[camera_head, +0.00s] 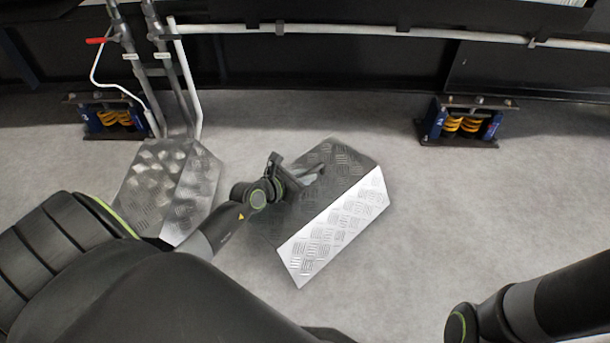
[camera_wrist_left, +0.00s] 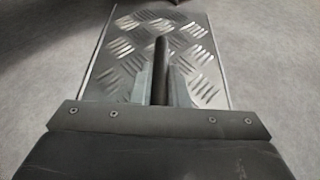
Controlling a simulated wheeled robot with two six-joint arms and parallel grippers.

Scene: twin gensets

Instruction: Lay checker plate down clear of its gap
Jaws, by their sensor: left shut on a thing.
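A bent silver checker plate (camera_head: 345,215) shows in the middle of the head view, over bare grey floor, with a darker face and a bright face. My left gripper (camera_head: 308,177) reaches over its dark face and is shut on it. In the left wrist view the plate (camera_wrist_left: 118,62) fills the space beyond the gripper, and a dark upright bar (camera_wrist_left: 161,65) shows between the fingers. I cannot tell whether the plate touches the floor. A second checker plate (camera_head: 165,185) stands to the left, at the foot of the pipes. My right gripper is out of view.
Grey pipes (camera_head: 165,65) and a red-handled lever (camera_head: 97,40) rise behind the second plate. Spring mounts stand at the left (camera_head: 112,117) and right (camera_head: 463,123) along the dark genset frame. The floor (camera_head: 480,210) at the right is clear.

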